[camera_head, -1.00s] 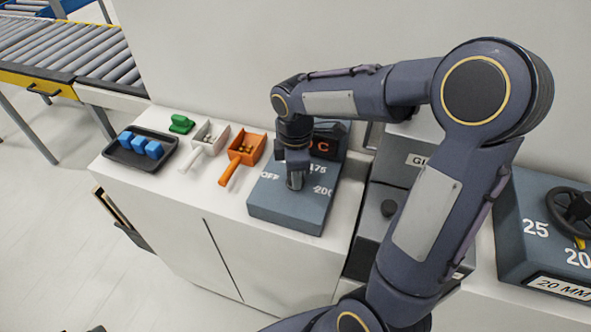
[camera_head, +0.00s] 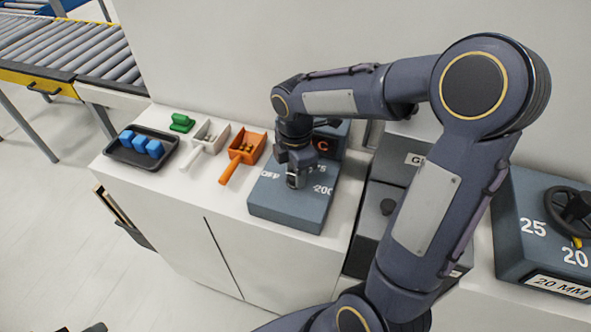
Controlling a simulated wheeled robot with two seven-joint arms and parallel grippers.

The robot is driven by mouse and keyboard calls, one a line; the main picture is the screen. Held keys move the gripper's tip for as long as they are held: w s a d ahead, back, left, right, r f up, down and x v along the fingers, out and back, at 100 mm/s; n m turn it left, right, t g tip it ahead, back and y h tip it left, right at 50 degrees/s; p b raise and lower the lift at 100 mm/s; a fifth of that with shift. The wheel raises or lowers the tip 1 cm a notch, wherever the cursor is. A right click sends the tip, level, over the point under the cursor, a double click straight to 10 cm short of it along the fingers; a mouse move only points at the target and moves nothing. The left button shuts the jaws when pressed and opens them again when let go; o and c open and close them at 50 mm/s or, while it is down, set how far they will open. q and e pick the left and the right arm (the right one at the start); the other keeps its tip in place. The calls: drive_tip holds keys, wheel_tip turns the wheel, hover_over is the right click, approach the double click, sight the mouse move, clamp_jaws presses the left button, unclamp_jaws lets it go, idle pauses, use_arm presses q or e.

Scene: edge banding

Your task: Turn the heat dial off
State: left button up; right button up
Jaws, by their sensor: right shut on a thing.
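The heat control box (camera_head: 292,212) is a blue-grey block on the white counter. Its top carries the marks OFF at the left, 175, partly covered, and 200 at the right. A dark display with an orange C (camera_head: 323,146) stands behind it, mostly hidden by my arm. My right gripper (camera_head: 295,181) points down over the middle of the box and is shut on the heat dial, which the fingers hide. Which mark the dial points at cannot be seen. My left gripper is not in view.
A box with a handwheel (camera_head: 572,207) stands at the right.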

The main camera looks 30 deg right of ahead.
drive_tip(key=o, duration=1)
wheel_tip(320, 180, up, 8)
drive_tip(key=shift+f+b, duration=0.1)
drive_tip(key=shift+b, duration=0.2)
drive_tip(key=s+a+f+m+t+y, duration=0.1)
drive_tip(key=s+a+m+t+y, duration=0.1)
drive_tip(key=s+m, duration=0.6)
drive_tip(key=s+a+f+m+t+y, duration=0.1)
drive_tip(key=s+a+m+t, duration=0.1)
drive_tip(key=s+m, duration=0.7)
drive_tip(key=shift+a+m+t+y, duration=0.4)
drive_tip(key=shift+m+t, duration=0.4)
drive_tip(key=shift+m, duration=0.2)
